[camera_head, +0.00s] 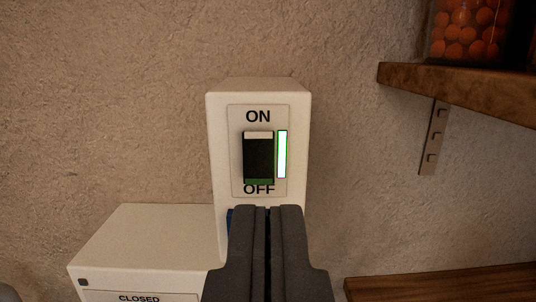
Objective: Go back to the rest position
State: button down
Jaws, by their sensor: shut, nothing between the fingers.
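My gripper (268,212) points forward at the bottom middle of the view. Its two dark grey fingers are together with nothing between them. Just beyond and above the fingertips stands a white switch box (217,150) with a black rocker switch (258,158) marked ON above and OFF below. A green light bar (282,154) glows beside the rocker. The fingers hide the lower part of the box. I cannot tell whether the fingertips touch it.
A lower white box (150,240) with a CLOSED label (139,298) stands at the lower left. A wooden shelf (470,88) on a metal bracket (433,138) holds a jar of orange balls (465,35) at the upper right. Another wooden surface (440,284) lies below it. A plaster wall is behind.

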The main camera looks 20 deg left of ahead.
jog(key=s+d+r+m+h+b, duration=0.1)
jog(key=s+d+r+m+h, duration=0.3)
jog(key=s+d+h, duration=0.2)
jog(key=s+a+g+b, duration=0.1)
jog(key=s+a+g, duration=0.2)
jog(key=s, duration=0.5)
jog(key=shift+a+f+n+y, duration=0.3)
jog(key=shift+a+n, duration=0.1)
jog(key=shift+a, duration=0.35)
jog(key=shift+s, duration=0.15)
